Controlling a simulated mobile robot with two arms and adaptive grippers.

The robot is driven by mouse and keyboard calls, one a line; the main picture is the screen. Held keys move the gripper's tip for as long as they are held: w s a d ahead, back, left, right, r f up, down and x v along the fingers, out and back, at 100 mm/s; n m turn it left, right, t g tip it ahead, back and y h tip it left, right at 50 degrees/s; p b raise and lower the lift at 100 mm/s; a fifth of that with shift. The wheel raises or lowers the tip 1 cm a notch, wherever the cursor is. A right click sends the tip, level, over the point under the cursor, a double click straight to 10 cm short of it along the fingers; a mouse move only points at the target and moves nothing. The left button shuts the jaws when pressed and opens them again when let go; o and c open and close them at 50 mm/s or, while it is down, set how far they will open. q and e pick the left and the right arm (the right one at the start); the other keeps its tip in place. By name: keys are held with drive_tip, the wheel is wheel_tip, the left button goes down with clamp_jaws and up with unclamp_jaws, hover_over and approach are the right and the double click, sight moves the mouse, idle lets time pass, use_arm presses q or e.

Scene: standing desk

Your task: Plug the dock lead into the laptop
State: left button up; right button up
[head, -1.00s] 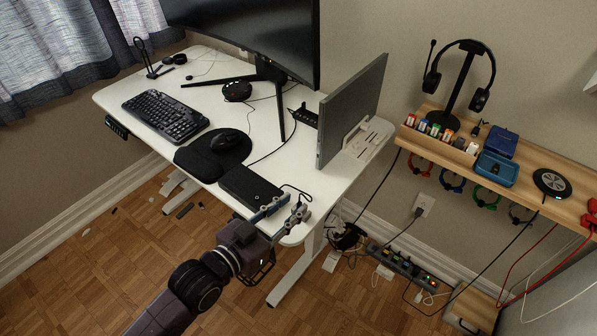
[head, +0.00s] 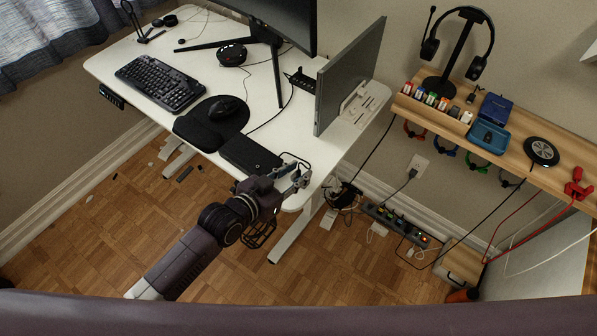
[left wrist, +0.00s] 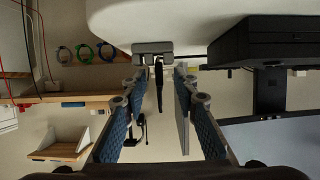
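A flat black box (head: 250,153), which may be the laptop or its dock, lies at the desk's front edge. A thin grey panel (head: 350,75), possibly a closed laptop, stands upright in a white stand. A thin black lead (head: 292,158) loops at the front right corner. My left gripper (head: 300,181) is at that corner, right of the box. In the left wrist view its fingers (left wrist: 160,93) are apart, with a grey clip (left wrist: 153,48) and a dark hanging piece beyond and between them. I cannot tell whether they touch. The lead's plug is not clear. My right gripper is out of view.
The white desk (head: 283,130) holds a keyboard (head: 160,83), a mouse (head: 226,106) and a monitor. A wooden shelf (head: 530,165) with a headset stand is at the right.

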use_arm(q)
drive_tip(key=shift+w+d+f, duration=0.2)
drive_tip(key=shift+w+d, duration=0.1)
drive_tip(key=shift+w, duration=0.05)
clamp_jaws()
drive_tip(key=shift+r, duration=0.1)
